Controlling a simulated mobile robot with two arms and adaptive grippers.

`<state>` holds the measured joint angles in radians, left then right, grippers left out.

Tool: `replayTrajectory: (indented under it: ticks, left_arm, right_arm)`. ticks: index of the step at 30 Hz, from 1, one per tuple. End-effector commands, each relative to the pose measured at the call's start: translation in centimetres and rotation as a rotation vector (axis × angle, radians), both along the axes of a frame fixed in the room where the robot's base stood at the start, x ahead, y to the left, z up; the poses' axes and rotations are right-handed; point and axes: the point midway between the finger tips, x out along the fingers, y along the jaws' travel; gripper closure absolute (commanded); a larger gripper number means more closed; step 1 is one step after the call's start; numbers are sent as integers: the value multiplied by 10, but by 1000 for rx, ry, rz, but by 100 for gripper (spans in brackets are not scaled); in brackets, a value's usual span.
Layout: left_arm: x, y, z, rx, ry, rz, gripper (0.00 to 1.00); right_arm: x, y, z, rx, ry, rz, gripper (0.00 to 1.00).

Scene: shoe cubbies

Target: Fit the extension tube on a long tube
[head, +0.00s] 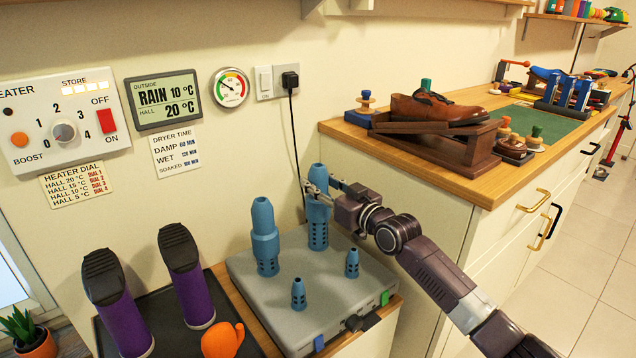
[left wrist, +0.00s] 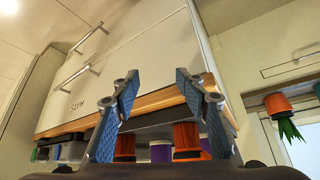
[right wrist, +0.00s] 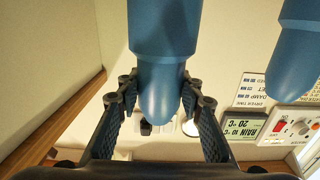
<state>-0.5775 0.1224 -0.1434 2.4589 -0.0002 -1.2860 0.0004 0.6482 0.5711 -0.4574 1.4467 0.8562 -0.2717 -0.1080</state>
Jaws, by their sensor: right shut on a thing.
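Two tall blue tubes stand on the grey box: a left one (head: 266,238) and a right one (head: 318,212), both with slots near the base. Two short slotted blue pieces, a front one (head: 299,294) and a back one (head: 352,263), stand on the box top. My right gripper (head: 322,189) is shut on the right tall tube near its rounded top. In the right wrist view this tube (right wrist: 163,45) is between the fingers, with the left tube (right wrist: 298,45) beside it. My left gripper (left wrist: 155,95) is open and empty, seen only in its wrist view.
The grey box (head: 245,285) has coloured latches on its front. Two purple boot dryer posts (head: 190,280) and an orange object (head: 222,340) are at the left. A wooden counter (head: 345,133) with a brown shoe (head: 435,108) stands at the right. A black cord (head: 293,135) hangs behind the tubes.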

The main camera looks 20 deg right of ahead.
Motion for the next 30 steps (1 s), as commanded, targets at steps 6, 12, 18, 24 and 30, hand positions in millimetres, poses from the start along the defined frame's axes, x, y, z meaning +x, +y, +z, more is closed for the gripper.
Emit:
replayTrajectory:
  ticks: [6, 12, 18, 24, 30]
  left_arm:
    - [7, -3, 3, -9, -30, -3, 60]
    - [11, -6, 6, -19, -50, -2, 60]
    - [17, -8, 10, -24, -74, -2, 60]
    - [35, -10, 27, -32, -144, -3, 60]
    - [37, -10, 29, -35, -158, -3, 60]
  right_arm:
    - [0, 0, -1, 0, 0, 0, 90]
    - [0, 0, -2, 0, 0, 0, 90]
    - [0, 0, -3, 0, 0, 0, 90]
    - [0, 0, -4, 0, 0, 0, 90]
    - [0, 0, -6, 0, 0, 0, 90]
